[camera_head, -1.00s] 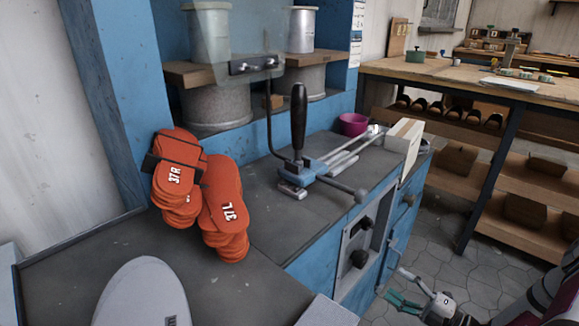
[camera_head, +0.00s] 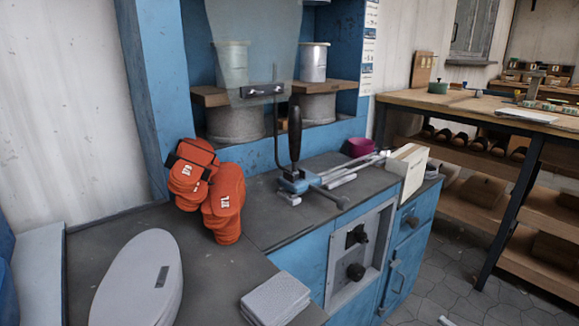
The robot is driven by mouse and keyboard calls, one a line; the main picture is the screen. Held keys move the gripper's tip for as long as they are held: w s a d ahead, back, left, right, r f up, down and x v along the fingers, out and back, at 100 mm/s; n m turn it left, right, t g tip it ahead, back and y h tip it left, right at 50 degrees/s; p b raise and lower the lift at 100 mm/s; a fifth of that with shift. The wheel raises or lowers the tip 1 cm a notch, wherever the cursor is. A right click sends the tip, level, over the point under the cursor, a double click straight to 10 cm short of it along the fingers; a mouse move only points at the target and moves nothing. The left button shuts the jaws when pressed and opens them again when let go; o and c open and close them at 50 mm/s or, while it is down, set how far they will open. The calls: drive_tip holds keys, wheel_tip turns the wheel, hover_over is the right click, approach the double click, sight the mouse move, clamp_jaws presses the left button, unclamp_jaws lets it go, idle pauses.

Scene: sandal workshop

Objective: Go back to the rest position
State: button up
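My gripper and arm are not in the current head view. The blue workbench (camera_head: 318,262) with a dark top fills the middle. Two stacks of orange sole-shaped pieces stand on it, a left stack (camera_head: 190,175) with a dark band around it and a right stack (camera_head: 223,205), touching or nearly touching. A black-handled lever tool (camera_head: 295,135) with a blue base stands to their right.
A grey sole-shaped plate (camera_head: 138,280) and a light grey block (camera_head: 275,299) lie at the front of the bench. A wooden table (camera_head: 455,101) stands beyond open tiled floor (camera_head: 440,272).

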drive_tip(key=s+a+r+n+g+y, duration=0.1)
drive_tip(key=s+a+r+n+g, duration=0.1)
drive_tip(key=a+r+n+g, duration=0.9)
drive_tip(key=s+a+r+n+g+y, duration=0.1)
drive_tip(key=s+a+r+n+g, duration=0.2)
drive_tip(key=a+r+n+g, duration=0.8)
drive_tip(key=s+a+r+n+t+h, duration=0.3)
drive_tip(key=s+r+n+h, duration=0.4)
drive_tip(key=s+r+n, duration=0.7)
drive_tip(key=s+d+n+t+h, duration=0.25)
drive_tip(key=s+n+h, duration=0.25)
drive_tip(key=s+n, duration=0.6)
wheel_tip(320, 180, up, 26)
drive_tip(key=w+n+t+p, duration=0.2)
drive_tip(key=t+p, duration=0.2)
drive_tip(key=p, duration=2)
drive_tip(key=shift+t+p, duration=0.35)
drive_tip(key=shift+p, duration=0.05)
